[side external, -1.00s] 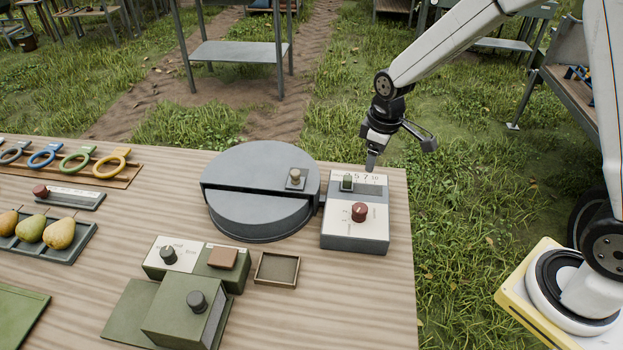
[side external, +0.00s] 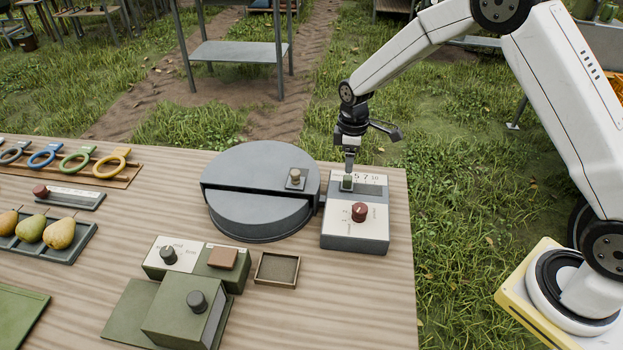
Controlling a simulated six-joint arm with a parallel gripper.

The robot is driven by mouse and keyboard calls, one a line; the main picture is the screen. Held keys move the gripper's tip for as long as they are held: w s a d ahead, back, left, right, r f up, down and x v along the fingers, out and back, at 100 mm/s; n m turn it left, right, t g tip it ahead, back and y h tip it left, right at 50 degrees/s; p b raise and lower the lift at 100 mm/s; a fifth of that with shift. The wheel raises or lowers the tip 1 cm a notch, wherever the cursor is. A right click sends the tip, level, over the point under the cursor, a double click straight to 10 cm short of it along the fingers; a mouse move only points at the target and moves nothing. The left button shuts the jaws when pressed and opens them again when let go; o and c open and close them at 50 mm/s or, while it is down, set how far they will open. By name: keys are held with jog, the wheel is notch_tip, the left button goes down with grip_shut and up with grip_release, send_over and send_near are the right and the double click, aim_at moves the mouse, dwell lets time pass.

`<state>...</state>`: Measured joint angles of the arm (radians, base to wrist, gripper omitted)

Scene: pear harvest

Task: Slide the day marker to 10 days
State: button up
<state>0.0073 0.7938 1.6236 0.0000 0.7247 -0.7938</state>
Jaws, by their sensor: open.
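The day marker (side external: 347,184) is a small dark green block in the slot at the top of a grey control box (side external: 355,243). It sits near the left end of the day scale (side external: 369,178), where 5, 7 and 10 can be read to its right. My gripper (side external: 349,168) points down just above the marker, open. Its fingertips are at or very near the marker's top; I cannot tell whether they touch it. The gripper hides the left part of the scale. A red knob (side external: 359,212) stands on the white lower panel of the box.
A round grey lidded drum (side external: 262,216) stands close to the box's left. A small empty tray (side external: 277,269) and green boxes (side external: 187,312) are at the front. Pears (side external: 59,234) and coloured rings (side external: 77,158) lie at the left. The table's right edge is close to the box.

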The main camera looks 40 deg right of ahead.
aim_at(348, 177)
jog(key=shift+f, duration=3.55)
grip_shut()
